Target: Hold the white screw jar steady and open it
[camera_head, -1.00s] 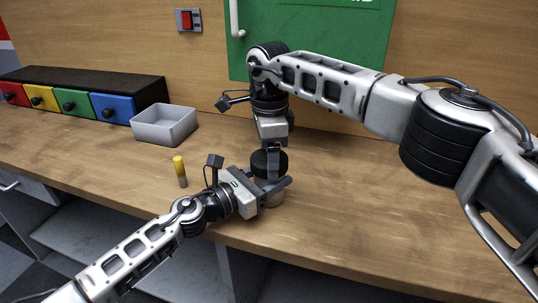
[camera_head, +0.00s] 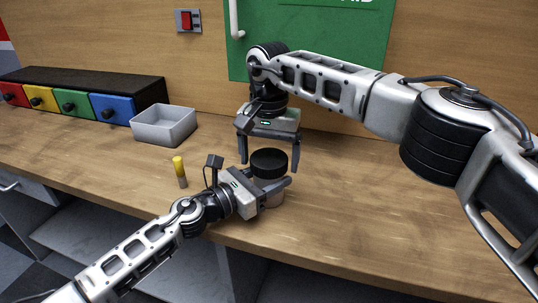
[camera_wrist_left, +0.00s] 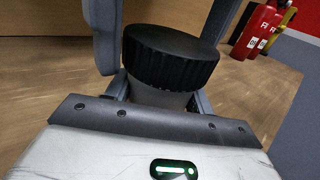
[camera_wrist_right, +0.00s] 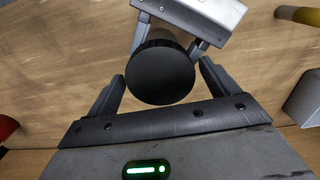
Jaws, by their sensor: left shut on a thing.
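The white screw jar (camera_head: 271,195) stands upright on the wooden table with its black lid (camera_head: 269,162) on top. Its body is largely hidden by my left gripper (camera_head: 280,191), which is shut around it from the side. In the left wrist view the black lid (camera_wrist_left: 170,55) sits above the fingers, with a bit of pale jar body (camera_wrist_left: 155,93) below it. My right gripper (camera_head: 269,167) points down over the jar, its fingers spread on both sides of the lid. In the right wrist view the lid (camera_wrist_right: 160,72) lies between the open fingertips, with gaps on both sides.
A yellow-topped small cylinder (camera_head: 180,170) stands left of the jar. A grey open bin (camera_head: 164,128) and a row of coloured drawers (camera_head: 76,103) are farther back left. A green door (camera_head: 330,45) is behind. The table right of the jar is clear.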

